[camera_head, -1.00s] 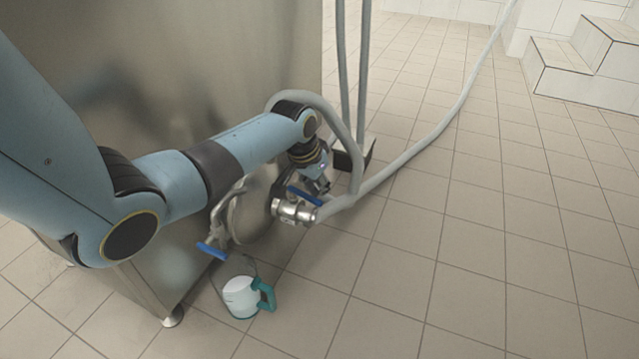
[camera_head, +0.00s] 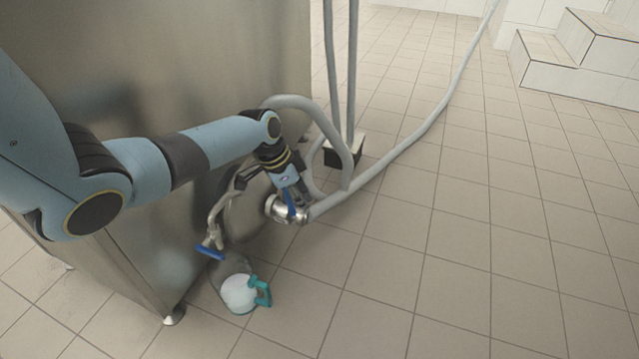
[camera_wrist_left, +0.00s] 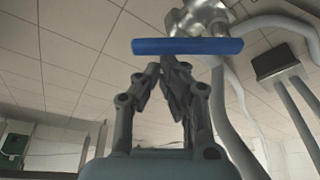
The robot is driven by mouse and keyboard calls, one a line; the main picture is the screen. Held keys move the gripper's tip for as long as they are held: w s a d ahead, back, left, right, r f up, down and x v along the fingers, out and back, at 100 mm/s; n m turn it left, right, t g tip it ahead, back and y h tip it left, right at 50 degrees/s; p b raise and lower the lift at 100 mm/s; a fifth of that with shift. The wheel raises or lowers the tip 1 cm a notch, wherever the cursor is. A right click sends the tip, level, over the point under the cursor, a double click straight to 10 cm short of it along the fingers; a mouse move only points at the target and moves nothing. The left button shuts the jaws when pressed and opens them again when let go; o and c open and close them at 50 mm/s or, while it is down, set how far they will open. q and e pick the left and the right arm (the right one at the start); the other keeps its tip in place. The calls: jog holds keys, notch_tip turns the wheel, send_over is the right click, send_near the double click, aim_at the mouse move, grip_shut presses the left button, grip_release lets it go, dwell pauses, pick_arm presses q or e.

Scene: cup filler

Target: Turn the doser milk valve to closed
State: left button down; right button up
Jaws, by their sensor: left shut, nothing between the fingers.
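A metal valve (camera_head: 281,209) with a blue lever (camera_head: 292,213) sits on the doser's side, where a grey hose joins it. The lever points steeply down the picture, across the valve body. In the left wrist view the blue lever (camera_wrist_left: 187,46) is a flat bar, with the metal valve (camera_wrist_left: 200,15) behind and above it. My left gripper (camera_head: 291,199) is at the lever. In the wrist view the gripper (camera_wrist_left: 166,70) is shut and empty, its fingertips just below the bar; I cannot tell whether they touch it. My right gripper is out of view.
A second blue handle (camera_head: 209,252) is on a spout left of the valve, above a clear jug (camera_head: 238,293) with white contents and a teal handle. Grey hoses (camera_head: 428,128) run right and up. A steel cabinet (camera_head: 200,50) stands at left. The tiled floor at right is clear.

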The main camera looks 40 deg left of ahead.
aim_at(290, 209)
pick_arm(q)
jog(key=s+m, duration=0.1)
jog(key=m, duration=0.1)
jog(key=shift+s+a+f+m+g+h, duration=0.15)
jog(key=shift+s+a+m+g+h, duration=0.15)
jog(key=shift+s+a+m+g, duration=0.1)
jog(key=m, duration=0.1)
jog(key=s+m, duration=0.1)
jog(key=shift+a+m+g+h+b, duration=0.3)
jog(key=shift+a+m+g+b, duration=0.05)
jog(key=shift+m+g+b, duration=0.05)
jog(key=shift+s+a, duration=0.25)
jog(key=shift+s, duration=0.05)
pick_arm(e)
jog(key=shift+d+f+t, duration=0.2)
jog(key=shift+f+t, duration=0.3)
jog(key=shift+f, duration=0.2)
